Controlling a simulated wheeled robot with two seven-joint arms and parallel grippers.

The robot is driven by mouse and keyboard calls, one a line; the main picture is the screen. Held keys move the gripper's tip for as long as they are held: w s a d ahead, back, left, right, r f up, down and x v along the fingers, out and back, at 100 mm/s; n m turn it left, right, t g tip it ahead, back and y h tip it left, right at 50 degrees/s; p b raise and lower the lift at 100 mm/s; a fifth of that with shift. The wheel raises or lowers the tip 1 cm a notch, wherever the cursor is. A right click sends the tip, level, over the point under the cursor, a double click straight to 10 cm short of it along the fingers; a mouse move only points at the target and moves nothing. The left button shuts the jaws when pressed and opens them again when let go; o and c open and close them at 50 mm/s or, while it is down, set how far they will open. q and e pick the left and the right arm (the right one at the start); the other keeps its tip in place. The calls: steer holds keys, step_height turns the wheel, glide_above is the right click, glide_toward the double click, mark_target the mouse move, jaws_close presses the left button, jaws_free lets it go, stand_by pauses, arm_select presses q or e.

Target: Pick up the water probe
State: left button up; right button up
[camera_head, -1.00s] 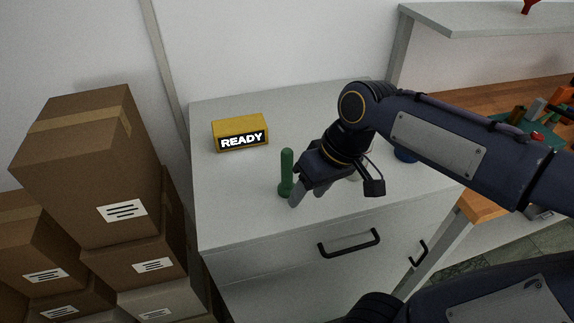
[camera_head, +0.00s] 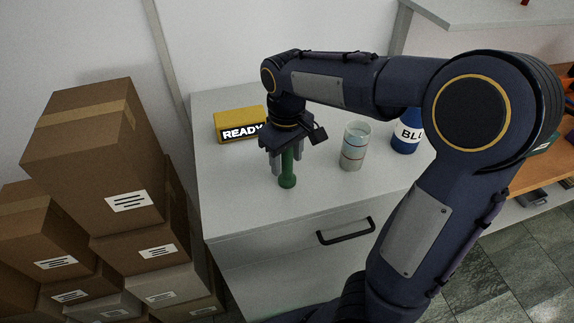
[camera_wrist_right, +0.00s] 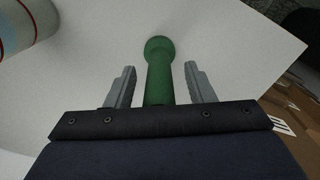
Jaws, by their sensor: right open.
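The water probe appears to be the green rod (camera_head: 288,178) with a rounded base, standing upright on the white cabinet top. My right gripper (camera_head: 288,165) is above it, pointing down, with its fingers on either side of the rod's upper part. In the right wrist view the green rod (camera_wrist_right: 160,75) lies between the two open fingers of my right gripper (camera_wrist_right: 160,85), with a gap on each side. The rod's top is hidden by the gripper in both views. My left gripper is not in view.
A yellow READY box (camera_head: 238,123) stands behind the gripper. A clear beaker (camera_head: 354,147) and a blue labelled bottle (camera_head: 406,133) stand to the right. Brown cardboard boxes (camera_head: 95,160) are stacked at the left. The cabinet's front area is clear.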

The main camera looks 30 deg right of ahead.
steer(key=shift+f, duration=0.25)
jaws_close()
